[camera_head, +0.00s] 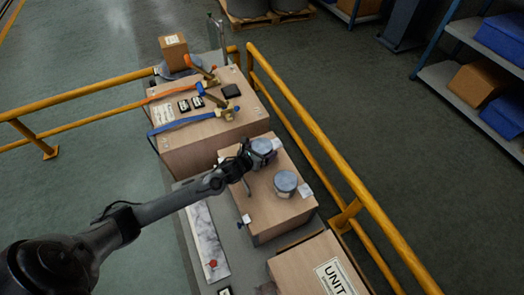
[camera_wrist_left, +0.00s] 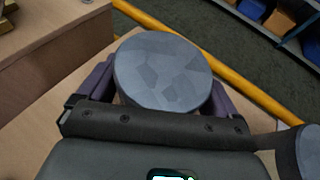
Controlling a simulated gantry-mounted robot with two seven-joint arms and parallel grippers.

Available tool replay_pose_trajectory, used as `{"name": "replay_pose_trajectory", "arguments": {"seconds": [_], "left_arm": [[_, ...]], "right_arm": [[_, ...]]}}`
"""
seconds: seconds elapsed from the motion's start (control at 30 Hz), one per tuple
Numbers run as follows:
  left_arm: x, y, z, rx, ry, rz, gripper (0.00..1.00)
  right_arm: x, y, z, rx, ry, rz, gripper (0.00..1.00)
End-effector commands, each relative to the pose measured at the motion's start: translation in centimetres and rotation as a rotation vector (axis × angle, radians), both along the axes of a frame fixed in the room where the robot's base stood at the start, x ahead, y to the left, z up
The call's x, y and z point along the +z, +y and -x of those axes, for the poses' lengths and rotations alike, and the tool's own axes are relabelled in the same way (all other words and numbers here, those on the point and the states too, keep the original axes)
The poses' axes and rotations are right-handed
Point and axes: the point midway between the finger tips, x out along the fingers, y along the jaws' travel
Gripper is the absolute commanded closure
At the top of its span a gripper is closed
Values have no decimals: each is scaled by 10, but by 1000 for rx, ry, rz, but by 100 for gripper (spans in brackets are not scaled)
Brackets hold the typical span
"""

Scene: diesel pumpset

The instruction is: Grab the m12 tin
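Two round tins with grey-blue lids stand on a wooden box in the head view. The farther tin (camera_head: 262,147) is at my left gripper (camera_head: 249,155), and the nearer tin (camera_head: 286,182) stands apart from it. No M12 marking is readable on either. In the left wrist view, the farther tin's lid (camera_wrist_left: 163,70) fills the space between the two fingers of my left gripper (camera_wrist_left: 160,88). The lid hides the inner finger faces, so I cannot tell whether they press on the tin. The nearer tin (camera_wrist_left: 308,150) shows at the right edge. My right gripper is not in view.
The wooden box (camera_head: 262,212) bears both tins. A larger box (camera_head: 205,145) behind it holds orange-and-blue-handled tools and small dark items. A box marked UNIT (camera_head: 315,270) is in front. A yellow rail (camera_head: 310,125) runs along the right. A white marbled strip (camera_head: 207,245) lies left.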

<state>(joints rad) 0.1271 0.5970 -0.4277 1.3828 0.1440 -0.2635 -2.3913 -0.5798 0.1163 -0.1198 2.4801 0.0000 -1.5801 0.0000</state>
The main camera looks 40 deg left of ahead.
Motion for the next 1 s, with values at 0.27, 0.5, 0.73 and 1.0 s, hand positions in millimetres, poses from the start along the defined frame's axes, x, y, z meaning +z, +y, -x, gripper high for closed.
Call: {"name": "replay_pose_trajectory", "arguments": {"seconds": [0.27,0.5,0.73,1.0], "left_arm": [[0,0,0,0,0,0,52],[2,0,-1,1,-4,1,57],[10,1,-1,1,-4,1,58],[47,1,-1,-1,-7,-2,58]], "right_arm": [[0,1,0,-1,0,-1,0],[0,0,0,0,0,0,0],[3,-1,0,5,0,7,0],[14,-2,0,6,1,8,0]]}}
